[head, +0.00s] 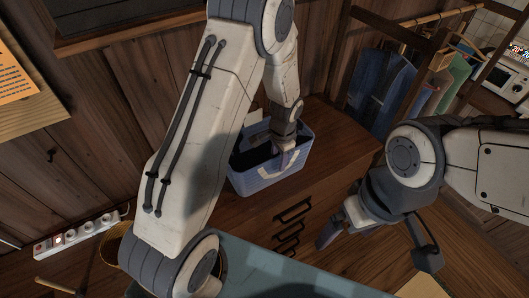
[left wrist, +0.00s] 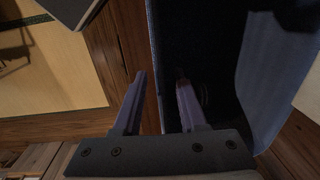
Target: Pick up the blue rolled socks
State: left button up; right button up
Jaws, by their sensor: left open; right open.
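I cannot make out the blue rolled socks in either view. A light blue basket (head: 268,180) stands on a wooden chest, and its inside is very dark. My left gripper (head: 283,160) points down at the basket's right part, and my arm hides some of the basket. One finger shows against the wood outside the basket (left wrist: 153,60), the other against the dark inside. My right gripper (head: 332,232) is open and empty, lower right of the basket, away from it.
The wooden chest (head: 340,150) has free top beside the basket. Clothes (head: 385,90) hang on a rack at the back right. A power strip (head: 80,235) lies at the lower left. Tatami (left wrist: 60,70) shows in the left wrist view.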

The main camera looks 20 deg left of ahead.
pick_arm(q)
jog(key=shift+f, duration=0.55)
grip_shut()
jog(key=shift+w, duration=0.1)
dwell(0.9)
